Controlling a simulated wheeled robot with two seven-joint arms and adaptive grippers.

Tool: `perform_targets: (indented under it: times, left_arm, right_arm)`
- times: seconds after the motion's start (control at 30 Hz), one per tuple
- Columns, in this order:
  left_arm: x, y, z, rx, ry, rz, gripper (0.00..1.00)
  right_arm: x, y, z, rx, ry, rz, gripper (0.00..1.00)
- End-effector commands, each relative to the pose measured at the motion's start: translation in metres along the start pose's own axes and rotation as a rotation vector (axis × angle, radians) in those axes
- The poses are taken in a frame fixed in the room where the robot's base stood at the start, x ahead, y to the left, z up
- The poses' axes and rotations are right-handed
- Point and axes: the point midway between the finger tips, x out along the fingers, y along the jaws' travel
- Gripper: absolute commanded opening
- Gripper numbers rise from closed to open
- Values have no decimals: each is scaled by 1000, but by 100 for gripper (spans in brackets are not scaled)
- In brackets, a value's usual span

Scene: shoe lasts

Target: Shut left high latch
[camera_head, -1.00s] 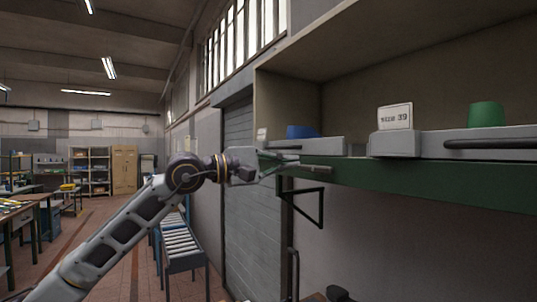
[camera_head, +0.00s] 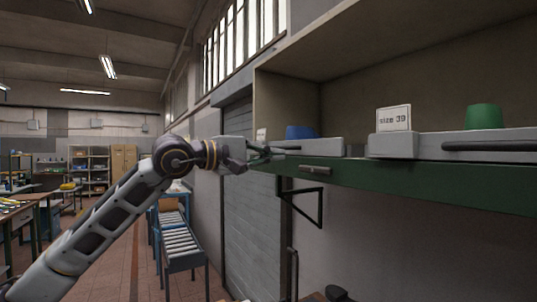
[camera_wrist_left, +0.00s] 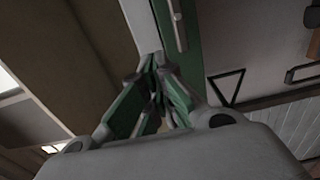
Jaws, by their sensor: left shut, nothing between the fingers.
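A short metal bar latch (camera_head: 315,169) lies level along the front of the green shelf beam (camera_head: 420,184), near its left end. It also shows in the left wrist view (camera_wrist_left: 178,26), just beyond and right of the fingertips. My left gripper (camera_head: 283,152) is shut and empty. In the head view it is left of the latch and slightly higher, in front of the left end of a grey tray (camera_head: 325,147). The fingers look apart from the latch. The left wrist view shows the fingertips (camera_wrist_left: 157,62) together. My right gripper is not in view.
The tray holds a blue object (camera_head: 300,132). Farther right are a "size 39" card (camera_head: 394,118), a green object (camera_head: 484,116) and a dark bar handle (camera_head: 490,145). A triangular bracket (camera_head: 308,205) hangs below the beam. A roller conveyor (camera_head: 181,243) stands lower left.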

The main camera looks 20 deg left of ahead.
Motion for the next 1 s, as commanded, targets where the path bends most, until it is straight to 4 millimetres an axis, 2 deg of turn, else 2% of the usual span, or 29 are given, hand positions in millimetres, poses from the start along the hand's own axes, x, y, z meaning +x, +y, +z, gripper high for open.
perform_targets:
  times: [0.63,1.0]
  left_arm:
    - [44,2,0,-1,-1,-1,0]
    - [71,1,1,-1,-2,0,0]
  right_arm:
    - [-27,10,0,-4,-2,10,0]
    - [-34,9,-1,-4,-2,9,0]
